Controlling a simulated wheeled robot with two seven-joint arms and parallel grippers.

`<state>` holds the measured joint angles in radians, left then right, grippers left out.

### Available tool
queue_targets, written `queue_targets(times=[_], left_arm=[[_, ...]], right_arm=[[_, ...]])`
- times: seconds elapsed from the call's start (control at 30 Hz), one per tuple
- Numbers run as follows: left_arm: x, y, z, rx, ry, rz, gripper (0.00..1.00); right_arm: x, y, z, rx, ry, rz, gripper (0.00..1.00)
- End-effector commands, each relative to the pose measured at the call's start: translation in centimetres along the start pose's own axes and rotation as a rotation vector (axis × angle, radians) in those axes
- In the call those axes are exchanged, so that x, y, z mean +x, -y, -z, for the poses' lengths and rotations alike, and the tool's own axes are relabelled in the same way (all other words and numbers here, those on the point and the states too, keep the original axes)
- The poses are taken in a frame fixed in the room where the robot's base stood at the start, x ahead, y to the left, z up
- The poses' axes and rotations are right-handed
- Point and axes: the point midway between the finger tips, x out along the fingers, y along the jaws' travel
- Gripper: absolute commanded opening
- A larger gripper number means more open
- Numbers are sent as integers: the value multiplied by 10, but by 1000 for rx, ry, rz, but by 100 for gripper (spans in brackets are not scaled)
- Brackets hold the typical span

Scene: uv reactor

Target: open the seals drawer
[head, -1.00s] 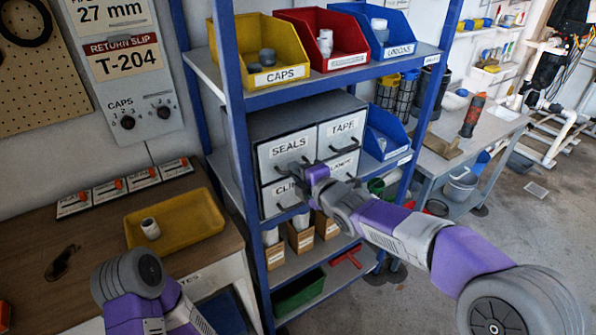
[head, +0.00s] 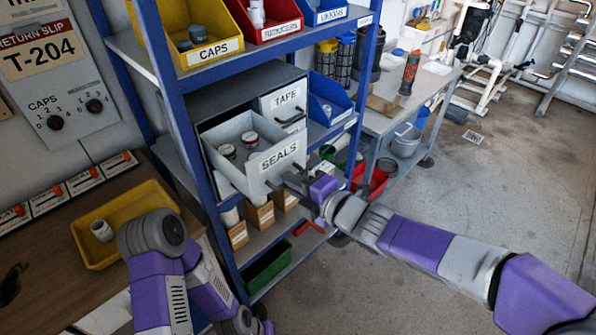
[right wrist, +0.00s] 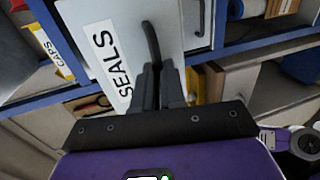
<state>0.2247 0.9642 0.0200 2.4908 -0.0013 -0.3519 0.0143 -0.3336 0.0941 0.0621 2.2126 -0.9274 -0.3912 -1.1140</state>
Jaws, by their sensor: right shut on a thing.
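The seals drawer (head: 264,160) is pulled well out of its grey cabinet in the head view, and several small jars or cans (head: 240,147) show inside it. Its white SEALS label also shows in the right wrist view (right wrist: 112,65). My right gripper (head: 284,181) is at the drawer's front. In the right wrist view its fingers (right wrist: 160,78) are shut on the dark drawer handle (right wrist: 152,42). My left arm (head: 158,255) is at the lower left of the head view. Its gripper cannot be made out.
Blue shelf posts (head: 187,120) stand close by. A yellow tray (head: 85,245) with a white cup (head: 102,231) lies on the bench at left. The floor (head: 470,200) at right is open.

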Motion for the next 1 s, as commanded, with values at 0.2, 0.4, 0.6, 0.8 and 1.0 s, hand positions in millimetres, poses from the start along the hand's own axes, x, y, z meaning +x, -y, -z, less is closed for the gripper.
queue_targets(times=[0.2, 0.4, 0.6, 0.8, 1.0], left_arm=[[-1, 0, 0, 0, 0, 0, 43], [-1, 0, 0, 0, 0, 0, 43], [-1, 0, 0, 0, 0, 0, 43], [-1, 0, 0, 0, 0, 0, 43], [-5, -2, 0, 0, 0, 0, 43]], right_arm=[[-2, 0, 4, -4, -11, -1, 0], [-3, 0, 3, -3, -10, -2, 0], [-3, 0, 3, -3, -9, -1, 33], [-3, 0, 3, -3, -9, -1, 34], [-12, -1, 2, -2, -6, -3, 34]])
